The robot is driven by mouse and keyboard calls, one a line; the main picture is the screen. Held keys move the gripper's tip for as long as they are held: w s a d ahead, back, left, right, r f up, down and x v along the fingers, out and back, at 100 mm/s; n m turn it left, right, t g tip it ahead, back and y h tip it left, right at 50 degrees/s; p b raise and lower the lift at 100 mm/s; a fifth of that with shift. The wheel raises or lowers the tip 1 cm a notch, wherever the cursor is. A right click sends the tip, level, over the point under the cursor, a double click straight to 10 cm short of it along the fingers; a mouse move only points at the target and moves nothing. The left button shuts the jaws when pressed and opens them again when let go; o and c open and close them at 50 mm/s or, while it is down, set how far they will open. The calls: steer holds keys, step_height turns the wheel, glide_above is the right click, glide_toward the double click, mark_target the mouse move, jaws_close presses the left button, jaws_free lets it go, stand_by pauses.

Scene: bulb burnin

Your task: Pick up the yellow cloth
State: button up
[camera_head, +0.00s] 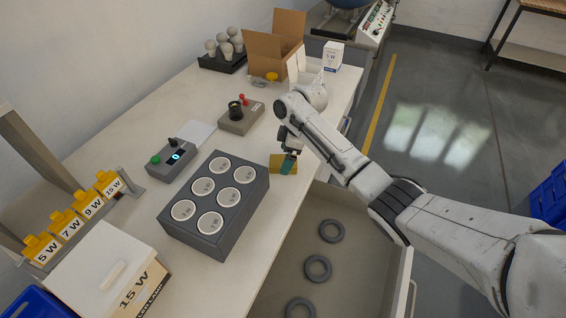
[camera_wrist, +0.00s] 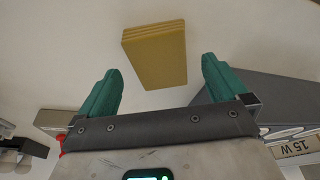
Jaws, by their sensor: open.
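The yellow cloth (camera_head: 277,163) lies folded flat on the bench near its front edge, partly hidden by my gripper in the head view. In the wrist view the cloth (camera_wrist: 155,55) is a folded rectangle with layered edges, ahead of and between the two green fingertips. My gripper (camera_head: 288,166) is above the cloth with its fingers pointing down. In the wrist view my gripper (camera_wrist: 160,77) is open, with nothing between the fingers. I see no contact between the fingers and the cloth.
A dark block with round sockets (camera_head: 262,190) stands left of the cloth. A grey box with a black socket and red knob (camera_head: 240,117) sits behind it. An open drawer holding grey rings (camera_head: 331,231) lies below the bench edge. A cardboard box (camera_head: 272,52) stands at the back.

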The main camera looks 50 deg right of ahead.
steer(key=shift+x, duration=1.1)
steer(key=shift+f, duration=0.1)
steer(key=c, duration=1.2)
